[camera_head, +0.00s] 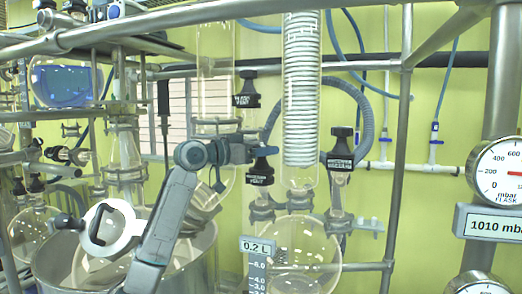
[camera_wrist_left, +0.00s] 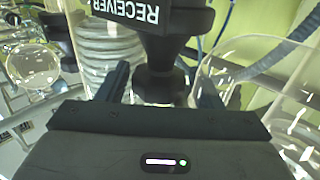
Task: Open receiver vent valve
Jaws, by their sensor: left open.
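The receiver vent valve (camera_head: 262,168) is a black knob with a black-and-white label, on the glassware left of the coil condenser in the head view. My left gripper (camera_head: 248,150) is at this valve, reaching in from the left. In the left wrist view a black valve (camera_wrist_left: 165,50) with an upside-down label reading RECEIVER fills the top middle. The open fingers of my left gripper (camera_wrist_left: 158,82) stand on either side of its dark neck. I cannot tell whether they touch it. The lower word of the label is out of frame. My right gripper is not in view.
A similar black valve (camera_head: 246,92) sits above, and another (camera_head: 340,150) stands to the right. The glass coil condenser (camera_head: 301,90) and a round receiver flask (camera_head: 304,250) are close by. A metal frame post (camera_head: 398,170) and a pressure gauge (camera_head: 500,170) stand at right.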

